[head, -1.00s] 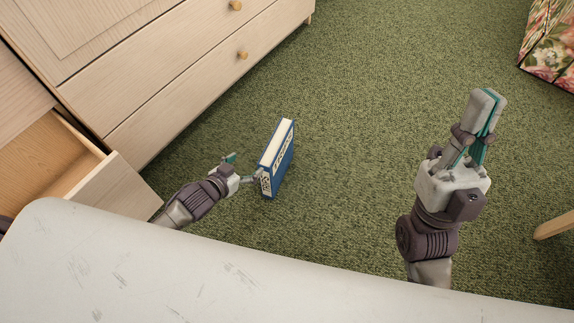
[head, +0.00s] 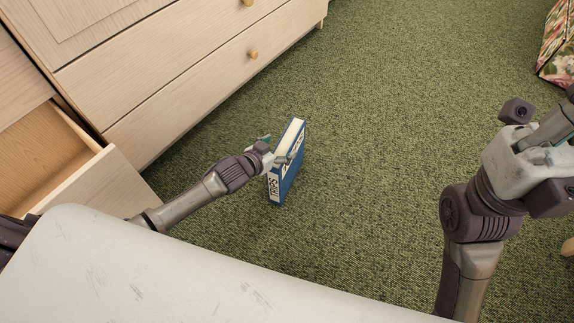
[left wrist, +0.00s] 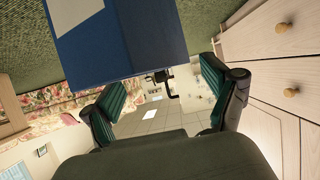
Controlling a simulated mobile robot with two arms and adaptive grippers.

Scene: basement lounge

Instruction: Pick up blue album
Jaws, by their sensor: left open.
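The blue album (head: 288,181), with a white top edge and lettering on its spine, stands upright on the green carpet. My left gripper (head: 278,149) is open at the album's upper part, with one finger on each side of it in the head view. In the left wrist view the album (left wrist: 125,40) fills the top middle, beyond the open fingers of the left gripper (left wrist: 166,94); I cannot tell whether they touch it. My right gripper (head: 545,150) is at the right edge, its fingers partly cut off, away from the album.
A pale wooden dresser (head: 190,75) stands behind and left of the album. An open drawer (head: 95,185) juts out at the left. Carpet (head: 400,110) is clear to the album's right. A floral-covered item (head: 558,50) is at the far right.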

